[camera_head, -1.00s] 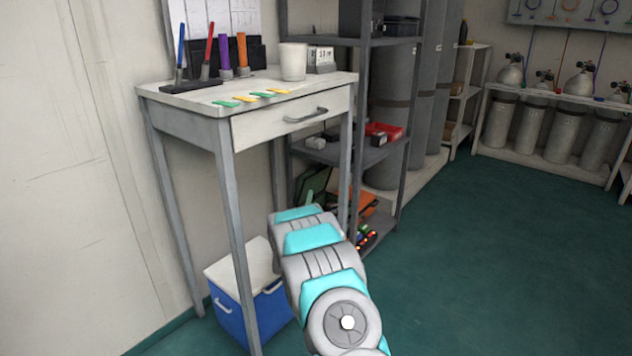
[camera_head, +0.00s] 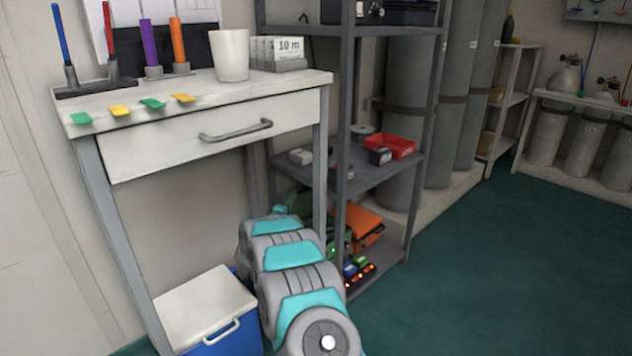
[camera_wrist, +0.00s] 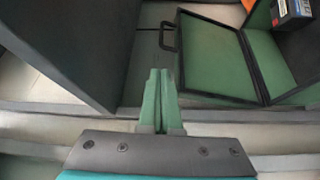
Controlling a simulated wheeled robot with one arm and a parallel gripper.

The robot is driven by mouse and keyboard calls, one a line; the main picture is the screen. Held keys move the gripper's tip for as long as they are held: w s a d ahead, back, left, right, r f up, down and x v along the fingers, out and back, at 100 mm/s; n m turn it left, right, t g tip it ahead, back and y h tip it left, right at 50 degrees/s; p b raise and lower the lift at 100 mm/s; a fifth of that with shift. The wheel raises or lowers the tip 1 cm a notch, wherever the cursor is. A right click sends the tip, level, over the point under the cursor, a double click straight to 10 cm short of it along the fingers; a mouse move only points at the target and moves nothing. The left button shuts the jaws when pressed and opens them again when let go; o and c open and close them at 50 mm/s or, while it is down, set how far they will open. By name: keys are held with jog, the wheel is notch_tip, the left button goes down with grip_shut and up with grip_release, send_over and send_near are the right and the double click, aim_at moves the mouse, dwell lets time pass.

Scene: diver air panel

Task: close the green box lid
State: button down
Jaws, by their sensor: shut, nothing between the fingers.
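The green box (camera_wrist: 205,58) shows in the wrist view as a green panel with a black rim and a dark handle (camera_wrist: 168,38) on its left side. A second green panel (camera_wrist: 268,62) meets it at an angle on the right, so the box looks open. I cannot tell for sure which panel is the lid. My gripper (camera_wrist: 158,78) is shut and empty, its green fingers together just left of and below the box's near corner. I cannot tell whether they touch it. In the head view my arm hides most of the box low in the shelf.
The grey shelf (camera_head: 360,180) holds a red tray (camera_head: 390,146) above and an orange case (camera_head: 364,226) below. A drawer table (camera_head: 215,135) stands at left, with a blue cooler (camera_head: 228,338) under it. Floor at right is clear.

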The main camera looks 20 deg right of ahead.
aim_at(303, 191)
jog(key=shift+b+x, duration=0.65)
jog(key=shift+x, duration=4.35)
jog(key=s+d+f+m+t+h+p, duration=0.1)
jog(key=s+d+f+m+h+p, duration=0.1)
jog(key=s, duration=0.6)
jog(key=shift+s+d+f+m, duration=0.3)
jog(key=shift+d+f+m, duration=0.25)
jog(key=shift+f+m, duration=0.8)
